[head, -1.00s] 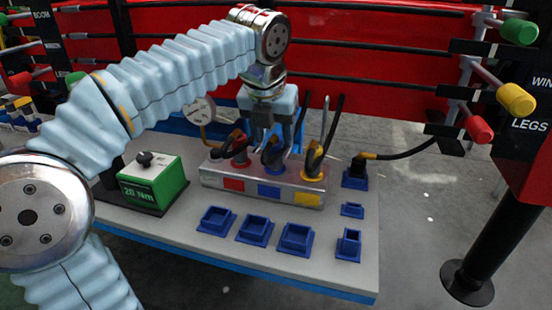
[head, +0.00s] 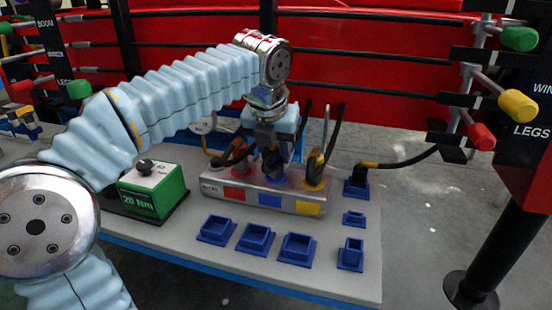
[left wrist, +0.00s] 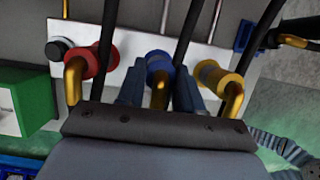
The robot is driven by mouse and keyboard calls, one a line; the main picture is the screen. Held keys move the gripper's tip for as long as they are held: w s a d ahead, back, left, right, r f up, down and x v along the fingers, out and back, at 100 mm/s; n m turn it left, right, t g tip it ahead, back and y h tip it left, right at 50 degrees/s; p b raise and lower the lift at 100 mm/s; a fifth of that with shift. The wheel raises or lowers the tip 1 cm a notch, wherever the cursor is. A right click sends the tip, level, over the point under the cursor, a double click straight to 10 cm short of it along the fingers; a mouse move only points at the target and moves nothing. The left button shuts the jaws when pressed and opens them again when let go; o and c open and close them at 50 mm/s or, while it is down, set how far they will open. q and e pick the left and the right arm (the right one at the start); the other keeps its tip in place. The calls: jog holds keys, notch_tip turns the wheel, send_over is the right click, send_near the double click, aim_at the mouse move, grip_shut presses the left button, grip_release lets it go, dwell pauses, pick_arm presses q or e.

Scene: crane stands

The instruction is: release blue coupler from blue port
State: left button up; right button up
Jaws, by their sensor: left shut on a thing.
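The blue coupler (head: 271,164) sits at the middle port of the metal port block (head: 218,192), above the blue label (head: 270,200). My left gripper (head: 272,152) comes down on it from above and is shut on it. In the left wrist view the blue coupler (left wrist: 158,66) shows between the two fingers of my left gripper (left wrist: 158,92), with its brass elbow toward the camera. Whether the coupler is fully seated is hidden by the fingers. My right gripper is not in view.
The red coupler (left wrist: 88,62) and yellow coupler (left wrist: 216,78) stand close on either side, with black hoses rising. A green torque box (head: 152,190) is at the left. Blue empty holders (head: 255,239) line the table front. A hose with a brass end runs right from another blue holder (head: 356,187).

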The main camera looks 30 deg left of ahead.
pick_arm(q)
jog(key=shift+r, duration=0.2)
jog(key=shift+r+p, duration=1.15)
jog(key=shift+p, duration=0.25)
jog(key=shift+r+p, duration=0.6)
jog(key=shift+r, duration=0.55)
